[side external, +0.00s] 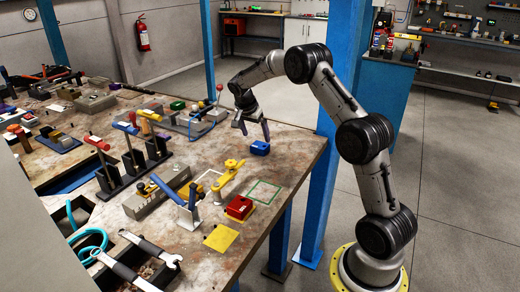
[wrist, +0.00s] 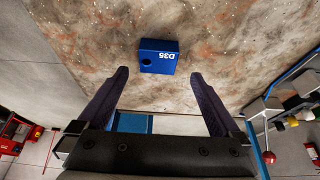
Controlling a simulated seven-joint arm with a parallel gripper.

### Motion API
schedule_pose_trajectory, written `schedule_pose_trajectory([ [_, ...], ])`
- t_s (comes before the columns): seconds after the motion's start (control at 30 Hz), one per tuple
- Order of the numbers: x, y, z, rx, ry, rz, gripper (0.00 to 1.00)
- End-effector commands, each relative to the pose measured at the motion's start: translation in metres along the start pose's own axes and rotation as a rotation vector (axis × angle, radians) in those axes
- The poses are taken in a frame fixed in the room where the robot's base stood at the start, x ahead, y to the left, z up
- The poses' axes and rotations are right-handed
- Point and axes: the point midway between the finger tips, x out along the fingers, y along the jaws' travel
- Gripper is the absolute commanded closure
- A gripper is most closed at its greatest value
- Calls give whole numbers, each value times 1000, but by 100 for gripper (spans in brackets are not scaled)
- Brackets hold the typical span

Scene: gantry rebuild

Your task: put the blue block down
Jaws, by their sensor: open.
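The blue block (side external: 260,148) rests on the worn table top near its far right edge in the side view. My gripper (side external: 254,129) is just above and to the left of the block in the side view. In the wrist view my gripper (wrist: 158,75) has its two dark fingers spread wide with nothing between them. I see no contact between fingers and block.
A red block (side external: 239,208), a yellow square (side external: 221,237) and a green outlined square (side external: 264,192) are nearer the camera on the table (side external: 290,160). A yellow lever (side external: 228,178) and several clamps stand to the left. A blue post (side external: 322,150) stands beside the table's right edge.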

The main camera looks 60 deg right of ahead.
Motion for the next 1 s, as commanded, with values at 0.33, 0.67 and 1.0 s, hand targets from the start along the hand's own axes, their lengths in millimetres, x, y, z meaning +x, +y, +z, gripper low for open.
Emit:
schedule_pose_trajectory([
  [0.33,38,5,-2,0,-1,3,0],
  [0.67,55,3,-2,0,0,-2,0],
  [1.0,55,3,-2,0,0,-1,43],
])
